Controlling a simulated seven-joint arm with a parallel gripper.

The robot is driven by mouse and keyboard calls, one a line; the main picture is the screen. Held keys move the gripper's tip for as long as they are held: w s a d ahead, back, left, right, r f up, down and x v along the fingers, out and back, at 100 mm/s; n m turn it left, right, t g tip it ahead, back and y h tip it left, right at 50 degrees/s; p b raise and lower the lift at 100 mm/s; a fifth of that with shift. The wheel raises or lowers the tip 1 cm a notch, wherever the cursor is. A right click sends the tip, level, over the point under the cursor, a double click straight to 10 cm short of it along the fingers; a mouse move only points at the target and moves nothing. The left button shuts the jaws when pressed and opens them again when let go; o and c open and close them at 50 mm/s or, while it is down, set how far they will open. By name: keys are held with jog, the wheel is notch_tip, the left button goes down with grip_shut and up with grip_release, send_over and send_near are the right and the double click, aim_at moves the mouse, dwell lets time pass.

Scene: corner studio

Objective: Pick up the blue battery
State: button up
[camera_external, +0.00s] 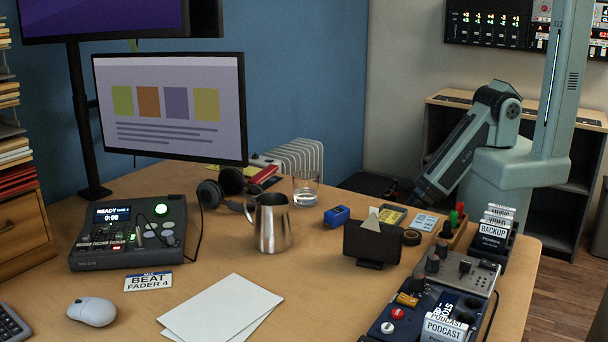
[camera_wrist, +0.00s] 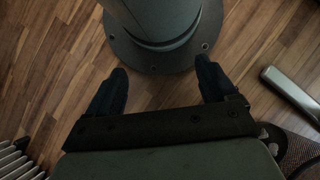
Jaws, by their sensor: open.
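The blue battery (camera_external: 337,216), a small blue block, lies on the wooden desk in the external view, behind the black card holder and right of the metal pitcher. My gripper (camera_wrist: 160,70) shows in the wrist view with its two dark fingers wide apart and nothing between them. It points down at the wooden floor and my own round base. In the external view my arm hangs folded beyond the desk's back edge, right of the battery and well apart from it; the fingers are hard to make out there. The battery is not in the wrist view.
Near the battery on the desk (camera_external: 310,325) stand a metal pitcher (camera_external: 273,224), a glass of water (camera_external: 305,190), a black card holder (camera_external: 372,243) and a yellow box (camera_external: 391,216). Headphones (camera_external: 212,194) lie farther left. Audio gear crowds the right edge.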

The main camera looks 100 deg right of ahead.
jog(key=shift+c, duration=1.3)
jog(key=shift+w, duration=0.1)
